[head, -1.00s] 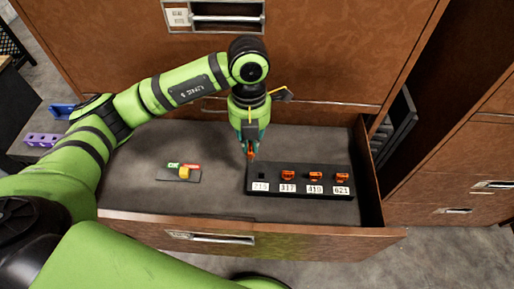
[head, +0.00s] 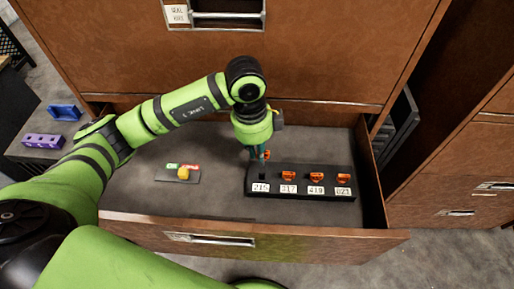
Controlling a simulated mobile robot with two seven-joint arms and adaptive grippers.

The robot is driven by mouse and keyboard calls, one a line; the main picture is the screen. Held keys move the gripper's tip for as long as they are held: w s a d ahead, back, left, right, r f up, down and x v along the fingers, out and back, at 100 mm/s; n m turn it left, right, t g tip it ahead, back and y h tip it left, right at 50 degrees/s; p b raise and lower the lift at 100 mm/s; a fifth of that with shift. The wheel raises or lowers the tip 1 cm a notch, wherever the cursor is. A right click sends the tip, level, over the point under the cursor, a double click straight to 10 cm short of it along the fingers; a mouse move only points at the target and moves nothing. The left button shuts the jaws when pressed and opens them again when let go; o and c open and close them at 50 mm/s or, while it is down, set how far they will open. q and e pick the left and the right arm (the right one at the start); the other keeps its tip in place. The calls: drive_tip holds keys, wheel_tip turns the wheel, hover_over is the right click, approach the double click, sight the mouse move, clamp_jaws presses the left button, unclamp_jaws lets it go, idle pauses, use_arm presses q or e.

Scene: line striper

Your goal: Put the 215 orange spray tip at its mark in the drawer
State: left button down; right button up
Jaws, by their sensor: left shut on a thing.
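My left gripper (head: 259,154) comes down into the open drawer and is shut on the orange spray tip (head: 267,155), of which only a small part shows beside the fingers. It is just above and behind the black rack (head: 303,194), near the empty place over the label 215 (head: 261,188). I cannot tell whether the tip touches the rack. Orange tips sit over the labels 317 (head: 289,176), 419 (head: 316,177) and 621 (head: 343,178). My right gripper is not in view.
A small plate with green, red and yellow parts (head: 180,174) lies on the drawer floor (head: 215,200) at left. The drawer's front wall (head: 300,242) and right wall stand around the rack. Purple and blue holders (head: 43,140) lie outside at left.

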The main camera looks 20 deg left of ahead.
use_arm(q)
drive_tip(key=b, duration=0.3)
hover_over(258, 177)
wheel_tip(258, 177, down, 4)
drive_tip(key=shift+a+f, duration=0.1)
drive_tip(key=shift+a, duration=0.05)
drive_tip(key=shift+f+b, duration=0.3)
drive_tip(key=shift+f, duration=0.2)
idle(0.9)
drive_tip(key=shift+f+b, duration=1.75)
drive_tip(key=shift+f, duration=0.35)
idle(0.7)
drive_tip(key=c, duration=0.9)
unclamp_jaws()
drive_tip(key=shift+s+a+r+p, duration=0.1)
drive_tip(key=shift+a+r+p, duration=0.05)
drive_tip(key=shift+r+p, duration=1.45)
drive_tip(key=shift+s+a+r+p, duration=0.15)
drive_tip(key=shift+r+p, duration=1.05)
drive_tip(key=shift+r, duration=0.7)
